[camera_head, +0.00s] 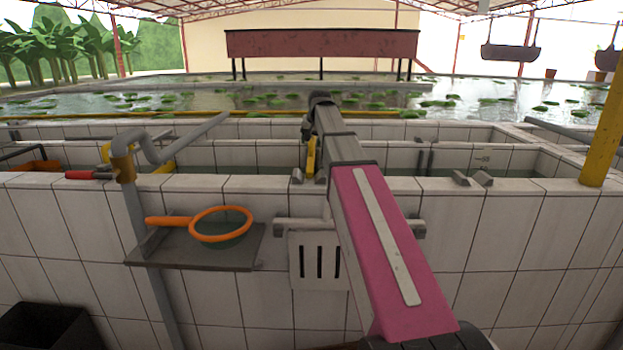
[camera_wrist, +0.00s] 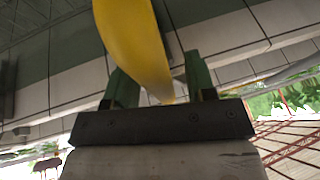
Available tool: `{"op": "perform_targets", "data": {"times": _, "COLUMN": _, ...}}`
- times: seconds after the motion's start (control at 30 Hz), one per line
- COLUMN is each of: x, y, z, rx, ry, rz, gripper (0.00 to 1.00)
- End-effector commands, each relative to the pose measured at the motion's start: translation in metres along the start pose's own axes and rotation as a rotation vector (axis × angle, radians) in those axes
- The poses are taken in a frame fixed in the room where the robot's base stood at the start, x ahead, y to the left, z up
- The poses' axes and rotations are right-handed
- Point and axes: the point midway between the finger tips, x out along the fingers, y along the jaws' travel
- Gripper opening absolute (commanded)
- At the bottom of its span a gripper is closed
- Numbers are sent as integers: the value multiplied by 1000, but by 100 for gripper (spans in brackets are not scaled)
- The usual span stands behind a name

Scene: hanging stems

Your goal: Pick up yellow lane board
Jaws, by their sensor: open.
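A yellow board (camera_wrist: 138,45) with a curved, narrowing end fills the upper middle of the wrist view. Its lower end reaches between the two green fingers of my gripper (camera_wrist: 160,78). The fingers stand apart, one on each side of the board; I cannot tell whether either touches it. In the head view a yellow upright piece (camera_head: 311,155), which looks like the same board, shows just left of my arm above the tiled tank. My arm hides part of it and my fingers there.
An orange-rimmed net (camera_head: 221,224) lies on a grey shelf (camera_head: 190,248) on the tank's front wall. A grey pipe (camera_head: 185,140) rises at left. A yellow post (camera_head: 604,130) stands at right.

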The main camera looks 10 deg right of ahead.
Motion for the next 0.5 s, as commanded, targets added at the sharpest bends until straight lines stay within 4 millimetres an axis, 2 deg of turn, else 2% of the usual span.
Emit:
{"op": "perform_targets", "data": {"times": 0.1, "x": 0, "y": 0, "z": 0, "rx": 0, "ry": 0, "rz": 0, "gripper": 51}}
{"op": "perform_targets", "data": {"times": 0.17, "x": 0, "y": 0, "z": 0, "rx": 0, "ry": 0, "rz": 0, "gripper": 31}}
{"op": "perform_targets", "data": {"times": 0.2, "x": 0, "y": 0, "z": 0, "rx": 0, "ry": 0, "rz": 0, "gripper": 18}}
{"op": "perform_targets", "data": {"times": 0.27, "x": 0, "y": 0, "z": 0, "rx": 0, "ry": 0, "rz": 0, "gripper": 0}}
{"op": "perform_targets", "data": {"times": 0.5, "x": 0, "y": 0, "z": 0, "rx": 0, "ry": 1, "rz": 0, "gripper": 0}}
